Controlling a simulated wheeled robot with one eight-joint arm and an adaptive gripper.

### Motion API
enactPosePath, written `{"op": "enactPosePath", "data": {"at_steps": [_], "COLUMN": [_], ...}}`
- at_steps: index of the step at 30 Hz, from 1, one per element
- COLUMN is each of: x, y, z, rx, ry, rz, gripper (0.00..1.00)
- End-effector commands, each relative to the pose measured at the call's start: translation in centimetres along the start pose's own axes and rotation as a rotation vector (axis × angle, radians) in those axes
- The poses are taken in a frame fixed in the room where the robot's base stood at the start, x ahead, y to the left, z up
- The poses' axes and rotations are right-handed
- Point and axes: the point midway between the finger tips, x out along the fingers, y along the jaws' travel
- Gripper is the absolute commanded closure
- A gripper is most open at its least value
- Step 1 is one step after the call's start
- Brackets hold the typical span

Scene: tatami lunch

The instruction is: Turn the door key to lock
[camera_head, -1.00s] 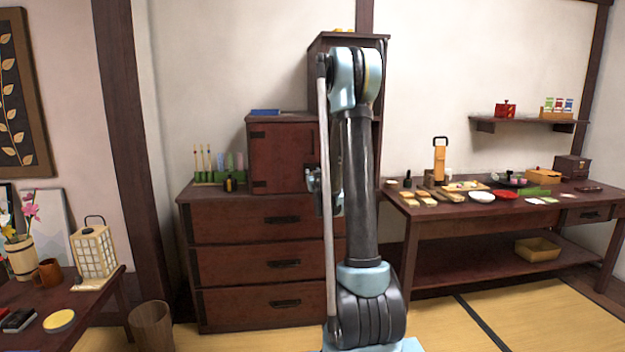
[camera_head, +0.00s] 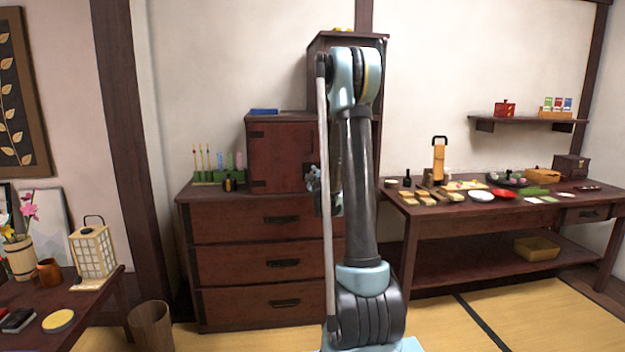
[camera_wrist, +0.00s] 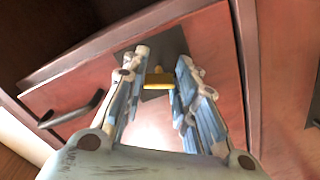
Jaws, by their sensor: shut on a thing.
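In the wrist view, a yellow brass key (camera_wrist: 158,82) stands at a dark plate (camera_wrist: 172,50) on a reddish wooden door. My gripper (camera_wrist: 163,62) points at that plate, and its two fingers are shut on the key from both sides. The key's tip and the keyhole cannot be made out. In the head view, the small red-brown cabinet door (camera_head: 280,158) stands on top of a chest. My gripper (camera_head: 313,180) is mostly hidden behind my arm at the door's right side, and the key cannot be seen there.
A black handle (camera_wrist: 72,112) is to the left in the wrist view. The chest of drawers (camera_head: 262,262) stands below the door. A blue item (camera_head: 264,111) lies on the cabinet. Green-based sticks and a small bottle (camera_head: 229,184) stand to its left. A long table (camera_head: 425,218) is at right.

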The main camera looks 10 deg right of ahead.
Motion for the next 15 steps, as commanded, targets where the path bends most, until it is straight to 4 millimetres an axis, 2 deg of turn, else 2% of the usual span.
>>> {"op": "enactPosePath", "data": {"at_steps": [15], "x": [0.09], "y": [0.07], "z": [0.04], "rx": [-0.448], "ry": [-0.002], "rz": [0.0], "gripper": [0.97]}}
